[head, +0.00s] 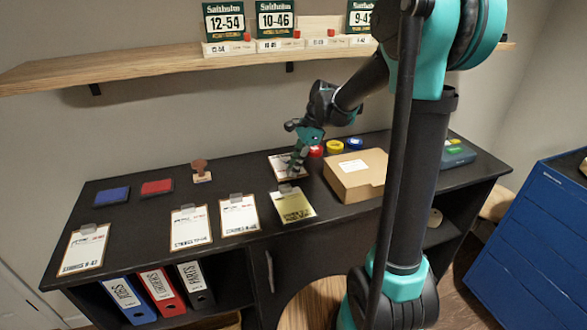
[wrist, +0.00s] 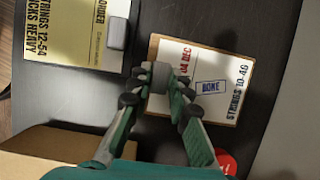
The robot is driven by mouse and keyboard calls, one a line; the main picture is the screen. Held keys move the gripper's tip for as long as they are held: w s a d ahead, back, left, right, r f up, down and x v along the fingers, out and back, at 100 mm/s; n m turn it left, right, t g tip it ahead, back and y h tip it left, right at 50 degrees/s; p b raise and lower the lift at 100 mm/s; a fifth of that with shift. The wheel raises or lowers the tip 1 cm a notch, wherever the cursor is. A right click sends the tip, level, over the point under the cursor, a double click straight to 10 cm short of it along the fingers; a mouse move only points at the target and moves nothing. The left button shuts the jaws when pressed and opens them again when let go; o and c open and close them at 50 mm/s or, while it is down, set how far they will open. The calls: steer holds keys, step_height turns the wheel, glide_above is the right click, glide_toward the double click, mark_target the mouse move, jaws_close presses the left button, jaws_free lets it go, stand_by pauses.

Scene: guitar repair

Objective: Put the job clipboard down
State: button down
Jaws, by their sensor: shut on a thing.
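The job clipboard (head: 280,169) is at the back of the black bench, just left of the cardboard box. In the wrist view the clipboard (wrist: 200,100) has a white sheet with a red date, a blue boxed word and "STRINGS 10-46". My gripper (head: 296,160) is over it in the head view. In the wrist view my gripper (wrist: 157,84) is shut on the grey clip at the clipboard's edge. The board looks flat and close to the bench top; I cannot tell whether it touches. My fingers hide part of the clip.
A clipboard with a yellow sheet (head: 293,206) lies just in front. Several white-sheet clipboards, including one by the left end (head: 83,250), lie further left. A cardboard box (head: 357,178) stands to the right. A stamp (head: 201,172) and ink pads (head: 157,188) stand at back left.

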steer(key=shift+w+f, duration=0.2)
steer(key=shift+f, duration=0.3)
steer(key=shift+f, duration=0.1)
steer(key=c, duration=1.4)
jaws_free()
steer(key=shift+v, duration=3.8)
steer(key=shift+s, duration=0.1)
